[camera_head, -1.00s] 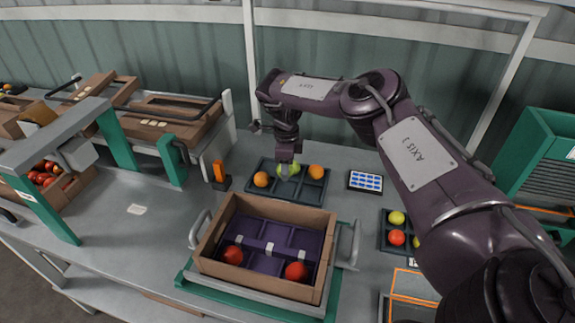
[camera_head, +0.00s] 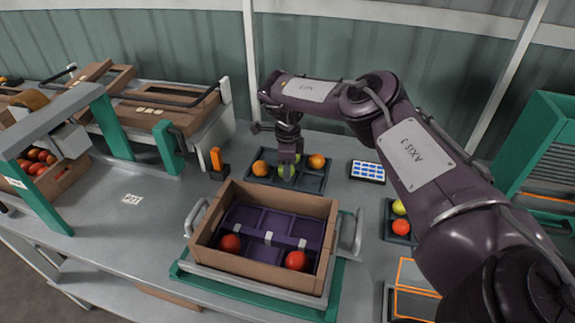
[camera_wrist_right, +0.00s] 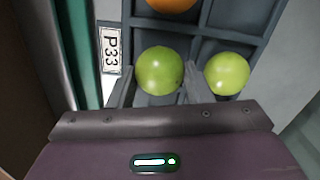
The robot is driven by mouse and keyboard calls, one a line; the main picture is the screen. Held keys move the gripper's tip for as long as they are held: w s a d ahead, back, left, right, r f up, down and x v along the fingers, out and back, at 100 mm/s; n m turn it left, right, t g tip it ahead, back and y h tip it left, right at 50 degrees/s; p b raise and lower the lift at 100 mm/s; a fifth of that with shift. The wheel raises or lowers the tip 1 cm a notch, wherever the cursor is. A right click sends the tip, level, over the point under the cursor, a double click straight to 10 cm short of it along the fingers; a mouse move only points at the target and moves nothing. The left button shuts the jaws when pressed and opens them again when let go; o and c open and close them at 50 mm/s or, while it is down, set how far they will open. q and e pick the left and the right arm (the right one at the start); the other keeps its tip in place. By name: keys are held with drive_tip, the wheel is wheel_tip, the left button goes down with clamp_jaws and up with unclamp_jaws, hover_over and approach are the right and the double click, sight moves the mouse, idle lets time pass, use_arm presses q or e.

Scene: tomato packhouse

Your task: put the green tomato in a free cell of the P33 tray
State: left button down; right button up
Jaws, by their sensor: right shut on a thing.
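My right gripper (camera_head: 287,176) is shut on a green tomato (camera_wrist_right: 159,70), which shows between its fingers in the right wrist view. The gripper is down at the dark P33 tray (camera_head: 313,184), over its front middle part. The P33 label (camera_wrist_right: 111,51) is beside the tray edge. A second green tomato (camera_wrist_right: 227,73) lies in the tray beside the held one. An orange tomato (camera_head: 260,168) sits at the tray's left and another (camera_head: 316,161) at its right. Whether the held tomato touches the cell floor I cannot tell. My left gripper is not in view.
A wooden crate (camera_head: 262,270) with a purple insert and two red tomatoes stands in front of the tray. An orange-topped device (camera_head: 216,160) stands left and a blue-keyed pad (camera_head: 367,171) right. Another small tray (camera_head: 393,236) holds tomatoes under my right arm.

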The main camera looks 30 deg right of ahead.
drive_tip(key=shift+f, duration=0.55)
idle(0.7)
drive_tip(key=o, duration=0.8)
drive_tip(key=c, duration=0.3)
wheel_tip(320, 180, up, 7)
drive_tip(key=p, duration=0.6)
drive_tip(key=shift+p, duration=0.35)
